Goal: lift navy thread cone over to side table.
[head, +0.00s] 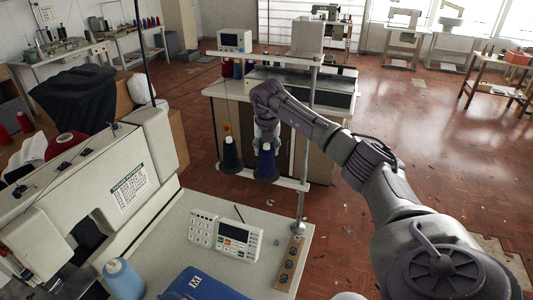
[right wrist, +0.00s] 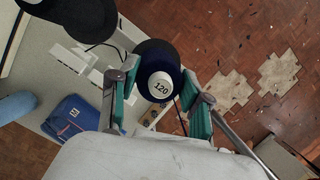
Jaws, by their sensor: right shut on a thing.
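The navy thread cone (head: 266,164) is upright at the right part of the white thread-stand shelf (head: 291,184). I cannot tell whether its base touches the shelf. My right gripper (head: 266,140) reaches down on it from above and is shut around its upper part. In the right wrist view the navy cone (right wrist: 161,86) sits between the two green-padded fingers, its white top marked 120. A black cone (head: 231,155) stands just left of it on the shelf. My left gripper is not in view. I cannot tell for sure which table is the side table.
The stand's pole (head: 308,130) rises just right of the cone. A white sewing machine (head: 110,190) fills the left. A control panel (head: 239,240) and a blue folded cloth (head: 200,285) lie on the near white table (head: 180,225). A wooden table (head: 495,75) stands far right; open floor lies between.

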